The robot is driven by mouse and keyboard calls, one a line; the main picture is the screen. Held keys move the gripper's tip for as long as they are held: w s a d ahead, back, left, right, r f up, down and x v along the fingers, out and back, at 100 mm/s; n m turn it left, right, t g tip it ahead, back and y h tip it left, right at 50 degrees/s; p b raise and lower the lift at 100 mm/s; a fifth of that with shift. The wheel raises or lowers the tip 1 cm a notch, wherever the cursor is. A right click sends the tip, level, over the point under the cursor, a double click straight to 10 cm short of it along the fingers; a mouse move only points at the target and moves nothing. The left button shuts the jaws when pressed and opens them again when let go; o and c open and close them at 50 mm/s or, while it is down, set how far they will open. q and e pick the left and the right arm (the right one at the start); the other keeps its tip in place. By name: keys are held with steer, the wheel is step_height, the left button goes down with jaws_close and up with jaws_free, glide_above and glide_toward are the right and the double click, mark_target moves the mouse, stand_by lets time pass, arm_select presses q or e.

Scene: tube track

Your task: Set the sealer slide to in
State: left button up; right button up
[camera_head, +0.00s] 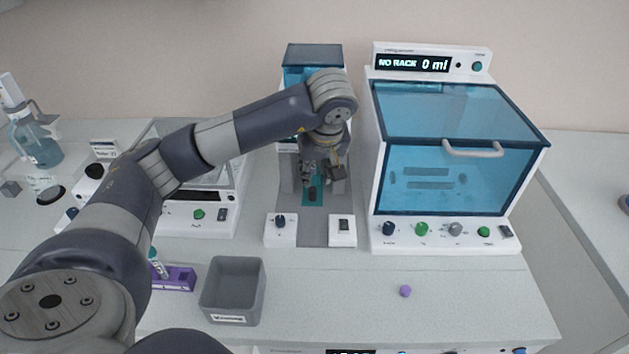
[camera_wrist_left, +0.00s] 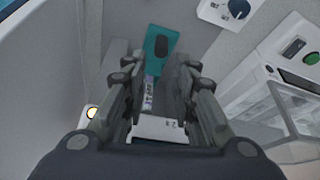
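The sealer (camera_head: 286,168) stands mid-bench, with a blue-tinted top and a grey base track. Its teal slide (camera_head: 319,196) lies in the track and carries a dark knob (camera_head: 312,192). My left gripper (camera_head: 323,173) hangs in front of the sealer, just above and behind the knob in the head view, and hides part of the slide. In the left wrist view its two fingers (camera_wrist_left: 160,82) are apart, with the teal slide (camera_wrist_left: 152,65) and dark knob (camera_wrist_left: 161,46) beyond their tips. Nothing is clearly gripped. The knob looks untouched. My right gripper is not in view.
A dial block (camera_head: 281,230) and a switch block (camera_head: 343,231) flank the track's front. The blue-windowed cabinet (camera_head: 455,165) stands close on the right. A grey bin (camera_head: 232,288), a purple tube rack (camera_head: 176,278) and a purple cap (camera_head: 405,291) are in front.

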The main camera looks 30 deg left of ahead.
arm_select(q)
steer(key=shift+v, duration=1.6)
